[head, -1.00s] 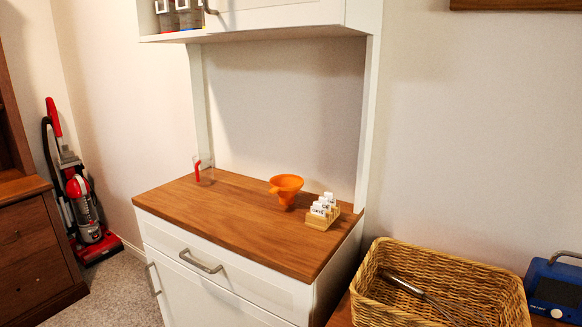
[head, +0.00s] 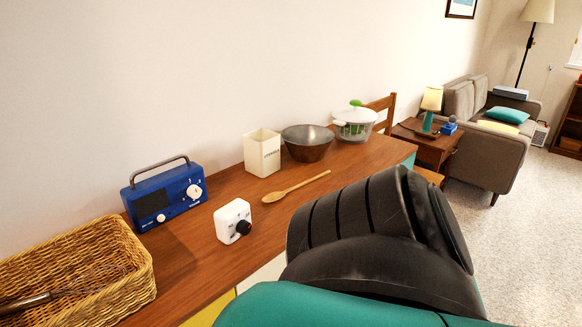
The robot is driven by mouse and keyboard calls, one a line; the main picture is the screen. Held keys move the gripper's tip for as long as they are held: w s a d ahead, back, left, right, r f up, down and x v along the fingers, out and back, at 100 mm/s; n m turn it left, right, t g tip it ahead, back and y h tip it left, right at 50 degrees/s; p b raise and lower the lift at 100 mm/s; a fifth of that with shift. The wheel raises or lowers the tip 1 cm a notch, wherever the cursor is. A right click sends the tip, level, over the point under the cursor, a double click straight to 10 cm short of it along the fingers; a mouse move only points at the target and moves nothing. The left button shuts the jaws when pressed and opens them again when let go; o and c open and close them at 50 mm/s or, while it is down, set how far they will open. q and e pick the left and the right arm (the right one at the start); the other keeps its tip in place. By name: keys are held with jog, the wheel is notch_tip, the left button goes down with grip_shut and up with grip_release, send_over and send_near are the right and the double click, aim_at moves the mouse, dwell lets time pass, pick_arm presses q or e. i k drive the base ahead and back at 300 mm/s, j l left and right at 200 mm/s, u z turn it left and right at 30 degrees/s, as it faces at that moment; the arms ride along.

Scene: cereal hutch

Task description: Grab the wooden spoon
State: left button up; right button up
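The wooden spoon (head: 296,186) lies flat on the wooden sideboard top (head: 206,268) in the head view. Its bowl end points left and its handle runs up to the right. It lies in front of a cream canister and a dark metal bowl, apart from both. A large black and teal part of my arm fills the lower right, in front of the sideboard. Neither gripper's fingers show in the view.
A wicker basket (head: 138,252) with a whisk, a blue radio (head: 152,208) and a white timer (head: 232,221) stand left of the spoon. The canister (head: 262,153), metal bowl (head: 307,145) and salad spinner (head: 354,124) stand behind it. A chair (head: 382,108) is beyond.

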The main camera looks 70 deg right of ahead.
aim_at(274, 198)
jog(key=z, duration=2.35)
jog(key=l+u, duration=0.1)
jog(key=u, duration=0.35)
jog(key=i+l+u, duration=0.1)
jog(key=u, duration=0.35)
jog(key=l+u, duration=0.1)
jog(key=u, duration=0.35)
jog(key=l+u, duration=0.1)
jog(key=u, duration=0.4)
jog(key=k+l+u, duration=0.1)
jog(key=l+u, duration=0.3)
jog(key=k+l+u, duration=0.15)
jog(key=l+u, duration=0.25)
jog(key=k+l+u, duration=0.2)
jog(key=l, duration=0.2)
jog(key=k+l+u, duration=0.2)
jog(key=k+l, duration=0.1)
jog(key=l, duration=0.05)
